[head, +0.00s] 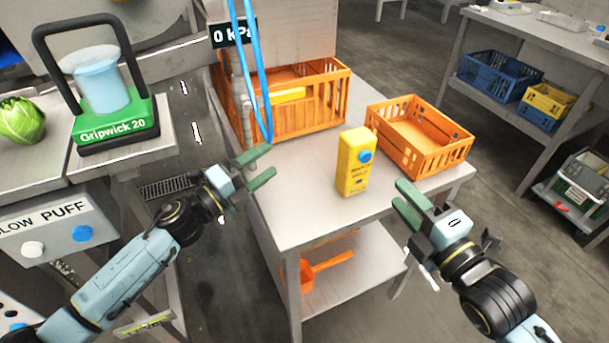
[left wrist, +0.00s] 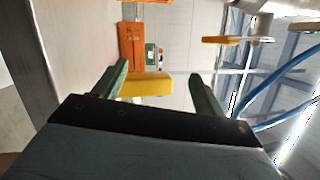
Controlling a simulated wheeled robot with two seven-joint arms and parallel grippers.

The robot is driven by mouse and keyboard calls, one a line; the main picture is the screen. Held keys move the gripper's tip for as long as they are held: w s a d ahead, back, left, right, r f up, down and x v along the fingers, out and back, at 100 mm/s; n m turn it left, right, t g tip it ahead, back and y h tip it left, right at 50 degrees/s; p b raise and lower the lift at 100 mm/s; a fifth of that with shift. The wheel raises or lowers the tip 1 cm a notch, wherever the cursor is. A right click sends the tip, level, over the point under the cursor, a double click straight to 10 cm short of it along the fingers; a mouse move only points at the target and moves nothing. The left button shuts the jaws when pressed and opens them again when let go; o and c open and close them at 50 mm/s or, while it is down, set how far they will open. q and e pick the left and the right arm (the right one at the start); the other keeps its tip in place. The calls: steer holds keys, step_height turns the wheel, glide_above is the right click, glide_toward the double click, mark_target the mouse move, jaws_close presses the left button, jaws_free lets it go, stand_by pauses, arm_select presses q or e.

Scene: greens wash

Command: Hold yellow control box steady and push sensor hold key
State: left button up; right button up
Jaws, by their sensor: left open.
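The yellow control box (head: 352,178) stands upright on the grey table (head: 300,215). A round blue button (head: 366,156) is on its upper part, with small dark print below. My left gripper (head: 268,163) is open and empty, left of the box and apart from it. In the left wrist view the yellow box (left wrist: 147,86) shows ahead between the open fingers (left wrist: 160,70), not touched. My right gripper (head: 399,191) is just right of and in front of the box. Its fingers look parted, with nothing between them.
An orange crate (head: 429,158) stands behind the box at right, and a larger one (head: 318,118) stands at back left. Blue hoses (head: 262,90) hang beside it. A green Gripwick 20 unit (head: 115,125) is at left. The table front is clear. An orange scoop (head: 325,264) lies on the lower shelf.

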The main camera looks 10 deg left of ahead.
mark_target(363, 158)
arm_select(q)
steer(key=d+m+g, duration=0.1)
steer(key=d+m, duration=0.1)
steer(key=m, duration=0.3)
steer(key=s+d+m+g+h, duration=0.1)
steer(key=d+m+g, duration=0.1)
steer(key=m, duration=0.4)
steer(key=d+m+g+h, duration=0.1)
steer(key=d+m, duration=0.3)
steer(key=m, duration=0.2)
steer(key=shift+s+d+g, duration=0.1)
steer(key=shift+s+g, duration=0.05)
steer(key=shift+g, duration=0.15)
steer(key=shift+d+f+m, duration=0.1)
steer(key=shift+d+m, duration=0.35)
steer(key=shift+m, duration=0.65)
steer(key=x, duration=1.3)
steer(key=shift+s+d, duration=0.1)
steer(key=shift+d, duration=0.15)
steer(key=c, duration=1.2)
arm_select(e)
jaws_close()
arm_select(q)
steer(key=shift+f, duration=0.1)
